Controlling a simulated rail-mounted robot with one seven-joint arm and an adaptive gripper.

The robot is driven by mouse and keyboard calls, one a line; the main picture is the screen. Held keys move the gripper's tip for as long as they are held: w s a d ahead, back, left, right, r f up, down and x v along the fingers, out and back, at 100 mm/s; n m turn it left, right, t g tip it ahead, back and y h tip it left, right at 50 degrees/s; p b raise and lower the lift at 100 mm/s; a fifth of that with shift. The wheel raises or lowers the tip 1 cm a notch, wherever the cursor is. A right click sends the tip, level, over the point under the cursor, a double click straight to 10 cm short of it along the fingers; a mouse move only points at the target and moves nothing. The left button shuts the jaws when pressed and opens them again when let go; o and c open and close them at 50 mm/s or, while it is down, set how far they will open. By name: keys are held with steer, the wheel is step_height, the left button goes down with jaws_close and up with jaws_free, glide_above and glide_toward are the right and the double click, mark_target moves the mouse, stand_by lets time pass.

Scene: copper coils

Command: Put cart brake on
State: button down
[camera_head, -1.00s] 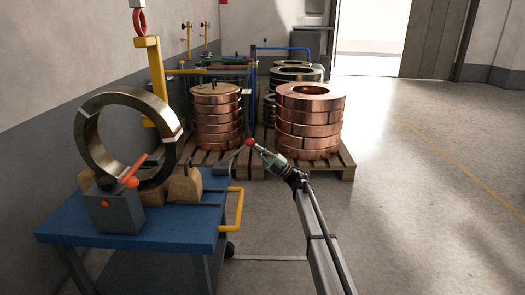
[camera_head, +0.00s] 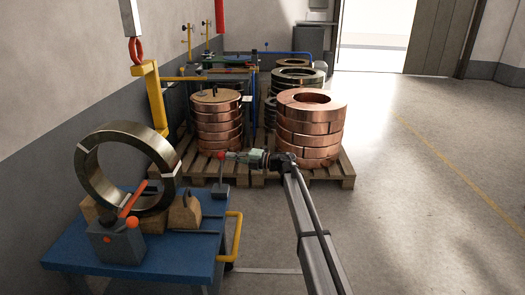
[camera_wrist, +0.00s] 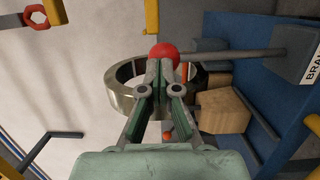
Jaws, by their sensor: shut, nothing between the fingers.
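The blue cart (camera_head: 75,250) stands at the lower left. Its brake lever, with a red ball knob (camera_head: 222,156), rises nearly upright from a dark base (camera_head: 218,192) near the cart's right side. In the wrist view the knob (camera_wrist: 163,52) is at the fingertips, its grey rod running right to a base by a plate (camera_wrist: 308,62) reading "BRA", cut off by the frame. My gripper (camera_head: 229,156) is shut and empty, pointing left, its tips at the knob. Whether they touch it I cannot tell.
A metal ring (camera_head: 88,172) sits on wooden blocks (camera_head: 185,212) on the cart, beside a grey box (camera_head: 118,242) with an orange-red lever. A yellow hook (camera_head: 154,95) hangs behind. Copper coils (camera_head: 310,125) stand on pallets. Floor at right is clear.

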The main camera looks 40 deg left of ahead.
mark_target(224, 154)
steer(key=shift+s+a+r+p, duration=0.2)
steer(key=shift+s+a+p, duration=0.1)
steer(key=shift+s+a, duration=0.2)
steer(key=shift+s+a+r+p, duration=0.2)
steer(key=shift+s+a+p, duration=0.15)
steer(key=shift+a, duration=0.1)
steer(key=shift+s+a, duration=0.1)
steer(key=shift+a, duration=0.05)
steer(key=r+p+v, duration=0.2)
steer(key=r+v, duration=0.1)
steer(key=v, duration=1.1)
